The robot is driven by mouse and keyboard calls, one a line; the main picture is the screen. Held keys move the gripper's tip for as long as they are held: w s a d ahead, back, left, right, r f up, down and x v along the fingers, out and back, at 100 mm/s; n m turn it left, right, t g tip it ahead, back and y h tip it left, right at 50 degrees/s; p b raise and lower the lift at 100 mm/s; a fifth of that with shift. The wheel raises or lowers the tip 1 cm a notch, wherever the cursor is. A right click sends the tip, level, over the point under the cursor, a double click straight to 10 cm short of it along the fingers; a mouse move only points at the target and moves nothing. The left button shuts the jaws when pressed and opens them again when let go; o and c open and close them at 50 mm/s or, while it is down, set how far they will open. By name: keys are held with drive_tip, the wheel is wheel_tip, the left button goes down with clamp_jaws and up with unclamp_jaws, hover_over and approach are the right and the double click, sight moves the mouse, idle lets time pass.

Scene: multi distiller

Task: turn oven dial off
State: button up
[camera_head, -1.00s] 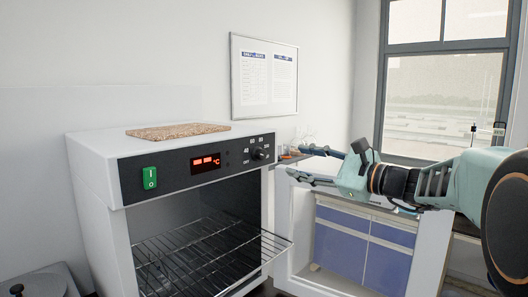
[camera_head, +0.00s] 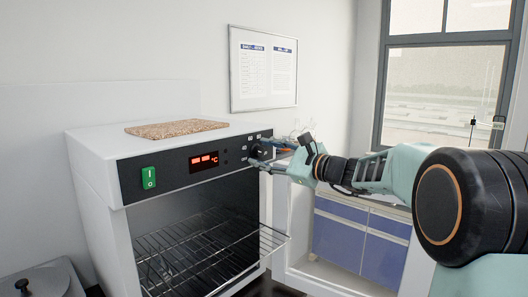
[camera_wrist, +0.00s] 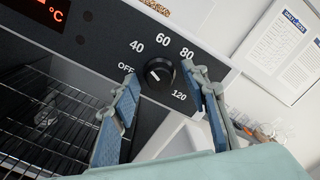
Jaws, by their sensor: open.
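The oven (camera_head: 95,150) has a black front panel with a round black dial (camera_wrist: 158,73). In the wrist view its marks run OFF, 40, 60, 80 and on to 120. A light line shows on the dial's face, but I cannot surely tell which mark it points to. My gripper (camera_head: 264,152) is open at the panel's right end. In the wrist view one finger is on each side of the dial, with gaps between fingers and dial. In the head view the fingers largely hide the dial.
The red display (camera_head: 204,161) is lit and a green power switch (camera_head: 149,178) is at the panel's left. The oven's inside is open, with a wire rack (camera_head: 200,250) sticking out. A cork board (camera_head: 177,129) lies on top. Glassware stands behind my gripper.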

drive_tip(key=c, duration=1.1)
drive_tip(key=shift+c, duration=0.2)
drive_tip(key=shift+f+b, duration=0.2)
drive_tip(key=shift+b, duration=0.45)
drive_tip(key=shift+f+n+b, duration=0.15)
drive_tip(key=shift+n+b, duration=0.55)
drive_tip(key=shift+b, duration=0.4)
clamp_jaws()
drive_tip(key=n+b, duration=0.3)
drive_tip(key=b, duration=0.2)
drive_tip(key=shift+b, duration=0.3)
drive_tip(key=n+b, duration=0.3)
drive_tip(key=b, duration=0.1)
drive_tip(key=shift+r+n+b, duration=0.3)
drive_tip(key=shift+n+b, duration=0.4)
drive_tip(key=shift+b, duration=0.2)
drive_tip(key=shift+r, duration=0.1)
